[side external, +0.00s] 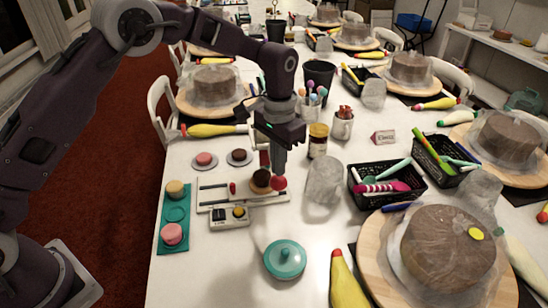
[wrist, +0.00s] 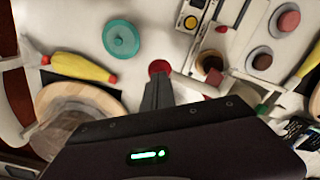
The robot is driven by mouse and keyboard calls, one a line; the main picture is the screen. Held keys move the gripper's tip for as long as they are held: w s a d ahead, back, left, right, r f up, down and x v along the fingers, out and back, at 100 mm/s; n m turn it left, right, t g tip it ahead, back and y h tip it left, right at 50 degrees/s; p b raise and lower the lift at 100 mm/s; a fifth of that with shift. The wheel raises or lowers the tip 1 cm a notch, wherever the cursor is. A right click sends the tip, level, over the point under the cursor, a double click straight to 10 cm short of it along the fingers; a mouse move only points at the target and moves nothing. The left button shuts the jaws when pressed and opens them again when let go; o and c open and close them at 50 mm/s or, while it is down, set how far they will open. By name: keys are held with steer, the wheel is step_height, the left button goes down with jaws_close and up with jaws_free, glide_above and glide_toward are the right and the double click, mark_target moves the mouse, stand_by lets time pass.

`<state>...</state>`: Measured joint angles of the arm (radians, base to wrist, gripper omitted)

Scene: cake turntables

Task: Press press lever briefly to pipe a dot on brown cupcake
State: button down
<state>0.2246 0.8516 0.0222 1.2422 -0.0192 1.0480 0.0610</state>
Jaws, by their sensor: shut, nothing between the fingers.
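The press lever's red knob (side external: 279,184) is at the right end of a white stand (side external: 219,208). The knob also shows in the wrist view (wrist: 159,67). A brown cupcake (side external: 261,180) sits on the stand just left of the knob; it is partly hidden in the side view and also appears in the wrist view (wrist: 212,65). My gripper (side external: 279,172) points down with its fingers shut and empty. Its tips are right at the red knob; I cannot tell whether they touch it. The piping nozzle and any dot on the cupcake are not clearly visible.
A box with a yellow button (side external: 239,212) stands in front of the stand. A teal tray (side external: 175,206) with a yellow and a pink item is at left.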

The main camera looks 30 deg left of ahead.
mark_target(278, 180)
steer(key=shift+f, duration=2.6)
steer(key=shift+r, duration=0.15)
step_height(278, 180, up, 9)
steer(key=shift+f, duration=0.1)
